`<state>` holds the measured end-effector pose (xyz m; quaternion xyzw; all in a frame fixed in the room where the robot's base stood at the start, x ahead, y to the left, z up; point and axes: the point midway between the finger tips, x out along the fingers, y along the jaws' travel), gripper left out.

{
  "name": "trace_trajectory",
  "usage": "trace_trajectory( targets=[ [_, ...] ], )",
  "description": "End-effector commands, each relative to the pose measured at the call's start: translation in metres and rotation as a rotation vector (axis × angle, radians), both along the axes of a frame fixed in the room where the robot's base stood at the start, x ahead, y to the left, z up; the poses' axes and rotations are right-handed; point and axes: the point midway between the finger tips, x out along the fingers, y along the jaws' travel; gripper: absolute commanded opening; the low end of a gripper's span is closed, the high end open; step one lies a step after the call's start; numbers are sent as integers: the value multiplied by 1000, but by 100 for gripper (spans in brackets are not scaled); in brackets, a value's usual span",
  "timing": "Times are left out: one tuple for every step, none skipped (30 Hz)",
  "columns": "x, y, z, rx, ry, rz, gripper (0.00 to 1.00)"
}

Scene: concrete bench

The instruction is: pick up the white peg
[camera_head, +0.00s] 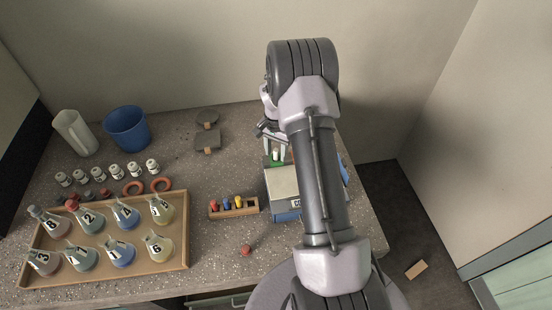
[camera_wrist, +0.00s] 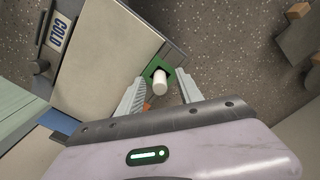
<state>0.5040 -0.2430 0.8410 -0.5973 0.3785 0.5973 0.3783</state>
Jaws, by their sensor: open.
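The white peg (camera_wrist: 159,82) stands in a dark opening of a green block (camera_wrist: 171,62) in the wrist view. In the head view the peg (camera_head: 275,155) shows small near the back of the grey box, with green around its foot. My gripper (camera_wrist: 160,88) is open, with one finger on each side of the peg in the picture. I cannot tell how far the fingertips are above or beside it. In the head view my gripper (camera_head: 274,147) is partly hidden by my arm.
A grey box marked COLD (camera_wrist: 100,55) stands right beside the green block. A wooden rack of coloured pegs (camera_head: 234,207), a tray of numbered flasks (camera_head: 186,262), a blue bucket (camera_head: 127,128) and a white jug (camera_head: 75,133) stand left.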

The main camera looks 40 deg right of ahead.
Motion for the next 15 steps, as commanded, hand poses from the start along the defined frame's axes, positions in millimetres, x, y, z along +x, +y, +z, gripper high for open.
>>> trace_trajectory(
  targets=[
    [0,0,1,0,0,0,43],
    [0,0,1,0,0,0,41],
    [0,0,1,0,0,0,33],
    [0,0,1,0,0,0,27],
    [0,0,1,0,0,0,22],
    [0,0,1,0,0,0,14],
    [0,0,1,0,0,0,8],
    [0,0,1,0,0,1,2],
    [0,0,1,0,0,1,0],
    [0,0,1,0,0,1,0],
    [0,0,1,0,0,1,0],
    [0,0,1,0,0,1,0],
    [0,0,1,0,0,1,0],
    [0,0,1,0,0,1,0],
    [0,0,1,0,0,1,0]
  ],
)
